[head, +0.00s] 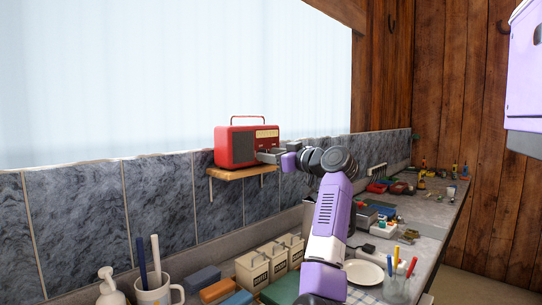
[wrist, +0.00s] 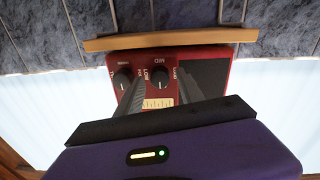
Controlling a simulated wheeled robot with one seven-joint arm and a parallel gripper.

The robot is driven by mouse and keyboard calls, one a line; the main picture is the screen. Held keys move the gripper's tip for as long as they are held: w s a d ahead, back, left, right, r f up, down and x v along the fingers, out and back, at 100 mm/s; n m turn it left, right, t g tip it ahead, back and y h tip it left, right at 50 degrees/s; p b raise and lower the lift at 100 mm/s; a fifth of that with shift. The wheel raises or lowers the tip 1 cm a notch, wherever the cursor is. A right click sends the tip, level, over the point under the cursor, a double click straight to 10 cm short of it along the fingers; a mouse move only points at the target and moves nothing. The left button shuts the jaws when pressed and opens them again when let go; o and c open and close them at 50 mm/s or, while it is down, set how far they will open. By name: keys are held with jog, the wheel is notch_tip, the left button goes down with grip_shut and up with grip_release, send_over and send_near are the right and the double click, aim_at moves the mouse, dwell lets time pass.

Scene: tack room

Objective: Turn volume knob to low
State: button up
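The red radio (head: 247,147) stands on a small wooden shelf, its front facing right in the head view. In the wrist view the radio (wrist: 205,53) appears upside down. Its volume knob (wrist: 157,77) is black and round, with LOW on the picture's left, MID above and another label on the right. A second black knob (wrist: 122,78) is left of it. My gripper (wrist: 159,82) is open, one finger on each side of the volume knob, with gaps visible. The knob's pointer is too small to read surely. In the head view my gripper (head: 268,155) is at the radio's front.
The wooden shelf (head: 243,173) is fixed to the grey tiled wall. Below is a cluttered counter with a white mug (head: 160,293), several cream boxes (head: 268,262) and a white plate (head: 363,272). A window (head: 180,75) is behind the radio.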

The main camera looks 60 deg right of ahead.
grip_shut()
jog(key=m+p, duration=0.2)
jog(key=m, duration=0.1)
jog(key=m+p, duration=0.2)
jog(key=m, duration=0.1)
jog(key=m+p, duration=0.2)
jog(key=m, duration=0.1)
jog(key=shift+r+p, duration=0.25)
jog(key=shift+p, duration=0.1)
jog(key=m+p, duration=0.3)
jog(key=m, duration=0.1)
jog(key=shift+y, duration=0.3)
jog(key=shift+d+f+m+p, duration=0.1)
jog(key=shift+m+p, duration=1.4)
jog(key=shift+m, duration=0.5)
